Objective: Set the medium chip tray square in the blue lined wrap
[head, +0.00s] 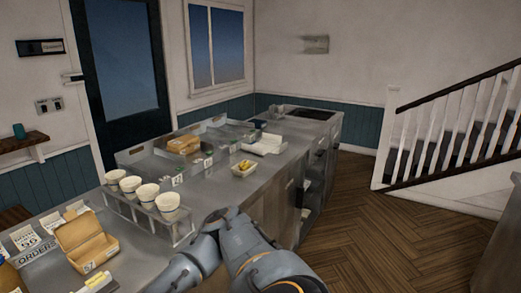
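A small pale tray with yellow chips (243,168) sits on the steel counter, near its right edge. It may be the medium chip tray, but I cannot read its size. A white sheet or wrap (264,143) lies farther back on the counter, behind and to the right of that tray, apart from it. I cannot make out a blue lining on it. A grey-blue arm of mine fills the bottom middle and hides part of the counter's front edge. No fingertips of either gripper show.
Several white cups (146,195) stand in a metal rack (188,228). An open cardboard box (84,246) and order slips stand at the front left, with yellow food (98,280) below. A tan package (183,145) sits at the back. Bare counter (216,186) surrounds the chip tray.

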